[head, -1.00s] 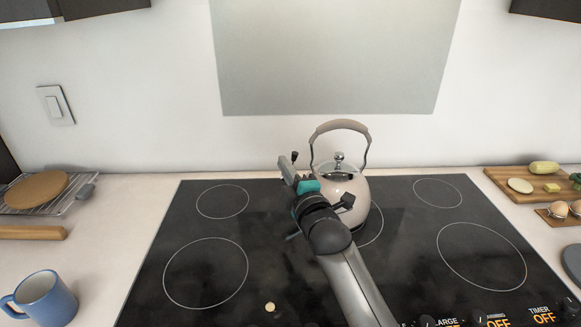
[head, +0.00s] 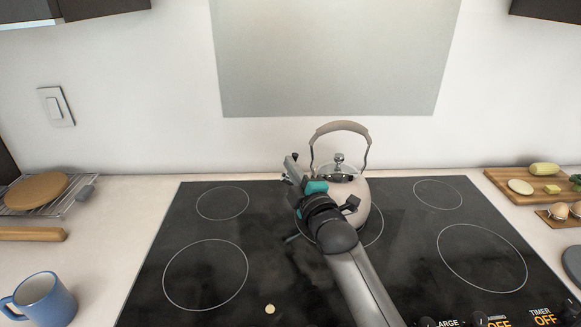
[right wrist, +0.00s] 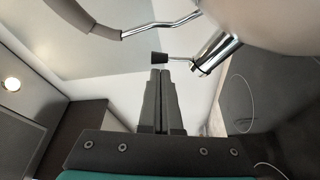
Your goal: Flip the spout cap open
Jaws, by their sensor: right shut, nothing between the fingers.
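A beige kettle (head: 362,197) with a tall handle (head: 341,127) stands on a back burner ring of the black cooktop. In the right wrist view its chrome spout (right wrist: 214,54) shows, with a small black-tipped lever of the spout cap (right wrist: 159,58) reaching out from it. My right gripper (head: 291,163) is at the kettle's left, by the spout, and hides part of the body. In the right wrist view my right gripper's fingertips (right wrist: 161,73) are together and empty, just under the black tip; I cannot tell if they touch it. My left gripper is not in view.
The cooktop (head: 290,275) is otherwise mostly clear, with a small round pale thing (head: 270,309) near its front. A blue mug (head: 45,299) and a wire rack (head: 75,195) stand at left. A cutting board (head: 510,181) with food lies at right.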

